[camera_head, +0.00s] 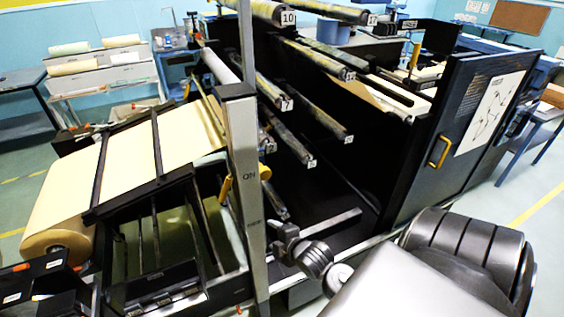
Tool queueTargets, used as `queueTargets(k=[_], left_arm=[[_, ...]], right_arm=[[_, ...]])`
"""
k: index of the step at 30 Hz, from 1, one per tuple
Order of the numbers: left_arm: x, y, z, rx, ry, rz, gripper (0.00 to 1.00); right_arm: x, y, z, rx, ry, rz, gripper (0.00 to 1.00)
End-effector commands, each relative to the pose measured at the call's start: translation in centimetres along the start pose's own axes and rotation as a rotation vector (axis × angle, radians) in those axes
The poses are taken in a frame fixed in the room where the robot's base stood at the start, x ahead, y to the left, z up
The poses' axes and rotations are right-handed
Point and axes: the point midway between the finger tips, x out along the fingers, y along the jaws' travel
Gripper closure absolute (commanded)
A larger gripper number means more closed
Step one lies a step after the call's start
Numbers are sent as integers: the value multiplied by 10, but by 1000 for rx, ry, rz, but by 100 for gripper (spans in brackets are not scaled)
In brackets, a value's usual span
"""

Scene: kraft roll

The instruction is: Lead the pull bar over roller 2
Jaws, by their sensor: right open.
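A wide kraft sheet (127,158) runs from the large kraft roll (55,225) at the left, up toward the rollers. Its far edge reaches the grey post, where I cannot make out the pull bar. The roller whose tag seems to read 2 (268,144) shows just right of the post, partly hidden behind it. My right gripper (277,237) is at the end of my arm from the lower right. It is open and appears empty, low beside the post, below and apart from that roller. My left gripper is out of view.
Several other numbered rollers (318,118) project from the dark machine. An open dark door (470,125) with a yellow handle (440,152) stands at right. A shelf with paper rolls (95,65) stands at back left.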

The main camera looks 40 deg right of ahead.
Motion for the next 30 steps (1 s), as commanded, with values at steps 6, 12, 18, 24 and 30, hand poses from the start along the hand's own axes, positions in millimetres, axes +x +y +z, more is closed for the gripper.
queueTargets(k=[6,12,18,24,30], left_arm=[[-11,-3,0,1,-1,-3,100],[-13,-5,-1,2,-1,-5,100],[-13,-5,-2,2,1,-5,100],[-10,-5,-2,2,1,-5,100],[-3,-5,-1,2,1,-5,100]], right_arm=[[0,87,20,-391,-22,287,37],[-1,126,35,-636,-91,463,37],[-3,134,38,-697,-114,504,37],[5,137,38,-695,-114,504,37],[29,149,36,-693,-114,504,37]])
